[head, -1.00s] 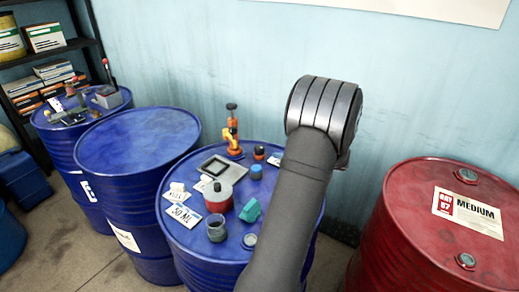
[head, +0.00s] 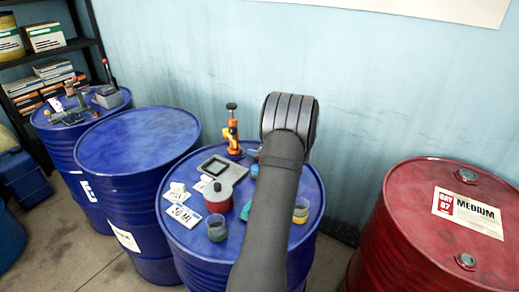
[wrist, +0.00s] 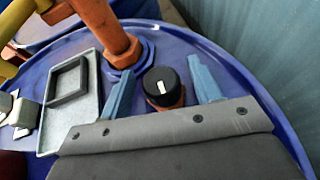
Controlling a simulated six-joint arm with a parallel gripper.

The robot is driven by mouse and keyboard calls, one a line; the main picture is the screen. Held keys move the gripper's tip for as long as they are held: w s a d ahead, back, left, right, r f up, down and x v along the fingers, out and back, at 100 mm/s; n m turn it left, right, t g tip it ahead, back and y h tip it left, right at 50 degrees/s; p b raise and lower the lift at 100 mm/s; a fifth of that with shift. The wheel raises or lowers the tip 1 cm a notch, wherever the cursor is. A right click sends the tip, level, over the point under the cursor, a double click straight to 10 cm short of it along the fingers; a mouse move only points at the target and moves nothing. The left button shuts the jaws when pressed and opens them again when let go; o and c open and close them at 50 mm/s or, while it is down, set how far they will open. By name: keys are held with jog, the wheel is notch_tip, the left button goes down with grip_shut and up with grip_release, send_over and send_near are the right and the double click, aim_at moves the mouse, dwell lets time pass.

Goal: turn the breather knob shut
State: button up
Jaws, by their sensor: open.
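The breather knob (wrist: 162,80) is a black round cap with a white mark on top, on an orange body, in the wrist view. The white mark runs roughly up and down in the picture. My gripper (wrist: 159,68) is open, with one blue finger on each side of the knob. I see a gap between the knob and each finger. In the head view my arm hides the gripper and most of the knob's place on the middle blue drum (head: 185,255).
An orange hand pump (head: 233,135) stands close to the knob. A red drum (head: 410,220) is at right.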

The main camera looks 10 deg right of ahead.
jog(key=c, duration=1)
jog(key=shift+n+y, duration=0.3)
jog(key=n+g+y, duration=0.4)
jog(key=n+g, duration=0.1)
jog(key=shift+d+f+n+g, duration=0.1)
jog(key=shift+n+g, duration=0.2)
jog(key=n+g+y, duration=0.1)
jog(key=n+g, duration=0.3)
jog(key=g, duration=0.1)
jog(key=shift+n, duration=0.4)
jog(key=shift+n+g+y, duration=0.3)
jog(key=shift+n+g, duration=0.2)
jog(key=shift+g, duration=0.3)
